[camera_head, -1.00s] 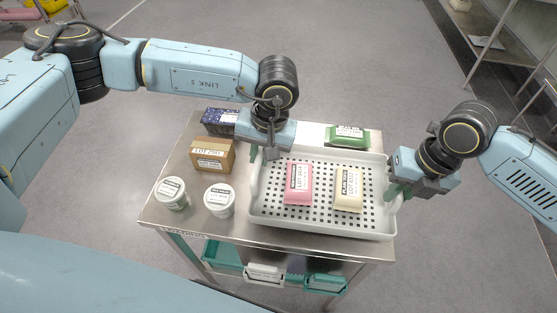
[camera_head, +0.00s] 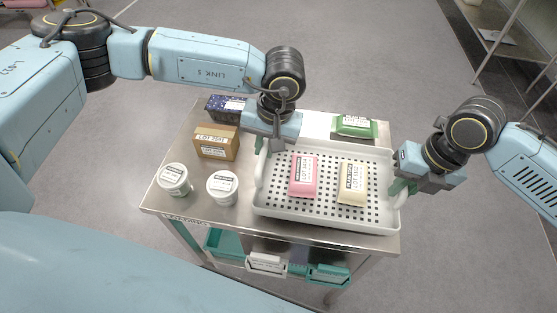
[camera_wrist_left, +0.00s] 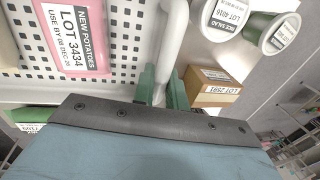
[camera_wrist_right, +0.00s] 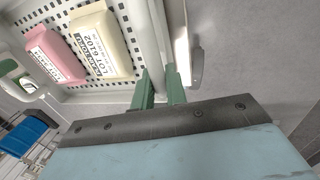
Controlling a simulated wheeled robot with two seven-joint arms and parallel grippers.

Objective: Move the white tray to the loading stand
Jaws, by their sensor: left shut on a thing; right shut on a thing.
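The white tray (camera_head: 325,216), with a perforated floor, is at the right part of a metal table. It carries a pink pack (camera_head: 304,176) and a cream pack (camera_head: 352,184). My left gripper (camera_head: 266,148) is shut on the tray's left handle, and its green fingers straddle the white bar in the left wrist view (camera_wrist_left: 160,88). My right gripper (camera_head: 398,188) is shut on the tray's right rim or handle, which also shows in the right wrist view (camera_wrist_right: 158,84). I cannot tell whether the tray touches the tabletop. No stand is clearly identifiable as the loading stand.
On the table (camera_head: 192,222) are a brown box (camera_head: 216,142), two white tubs (camera_head: 174,180) and (camera_head: 222,187), a dark blue box (camera_head: 226,108) and a green pack (camera_head: 354,126) behind the tray. Small bins (camera_head: 268,262) hang below. Grey floor surrounds the table; a shelf (camera_head: 497,38) stands back right.

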